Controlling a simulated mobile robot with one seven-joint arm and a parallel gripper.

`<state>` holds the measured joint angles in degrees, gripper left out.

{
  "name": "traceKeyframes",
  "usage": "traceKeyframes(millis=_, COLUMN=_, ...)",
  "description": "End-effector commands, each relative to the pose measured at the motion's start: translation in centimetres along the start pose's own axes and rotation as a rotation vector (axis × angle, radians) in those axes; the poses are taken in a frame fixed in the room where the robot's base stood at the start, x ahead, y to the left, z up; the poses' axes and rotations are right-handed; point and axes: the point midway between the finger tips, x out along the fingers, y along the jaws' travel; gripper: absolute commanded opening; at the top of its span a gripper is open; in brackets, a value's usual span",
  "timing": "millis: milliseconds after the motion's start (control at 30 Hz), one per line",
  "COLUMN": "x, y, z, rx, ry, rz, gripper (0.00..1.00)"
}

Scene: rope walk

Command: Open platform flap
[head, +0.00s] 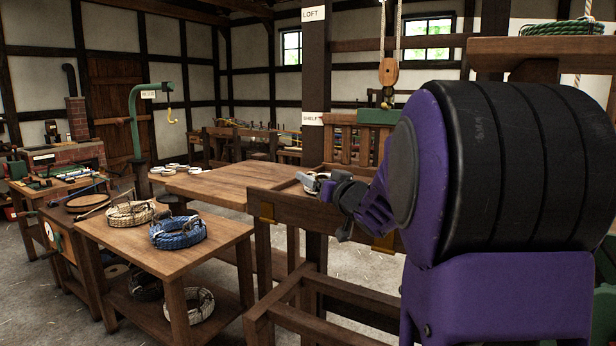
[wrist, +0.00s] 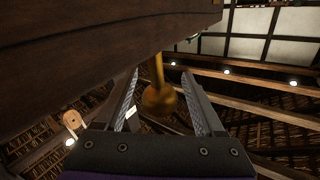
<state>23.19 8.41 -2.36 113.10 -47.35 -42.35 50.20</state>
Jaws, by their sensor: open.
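A brown wooden platform with brass brackets (head: 266,212) stands in the middle of the head view. Its dark board (wrist: 80,50) fills the upper left of the wrist view. I cannot tell for sure which part is the flap. A brass knob-ended handle (wrist: 160,96) hangs by this board and appears between my fingers in the wrist view; contact is not visible. My gripper (wrist: 160,74) is open, its two grey fingers either side of the handle. In the head view my gripper (head: 322,190) is at the platform's front board, partly hidden by my arm.
A wooden table (head: 215,252) with a blue rope coil (head: 178,233) and a pale rope coil (head: 130,213) stands left. A post (head: 316,90) with signs rises behind the platform. A wooden pulley block (head: 388,72) hangs at the back. Bare floor shows at lower left.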

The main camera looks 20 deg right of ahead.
Motion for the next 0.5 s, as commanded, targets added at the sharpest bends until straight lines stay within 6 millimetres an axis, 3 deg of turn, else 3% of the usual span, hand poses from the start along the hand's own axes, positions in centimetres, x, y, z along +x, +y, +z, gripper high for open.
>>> traceKeyframes(millis=433, x=-0.14, y=0.18, z=-0.04, rx=0.000, ry=0.000, rz=0.000, gripper=0.71)
traceKeyframes(millis=500, x=-0.14, y=0.17, z=-0.04, rx=0.000, ry=0.000, rz=0.000, gripper=0.58)
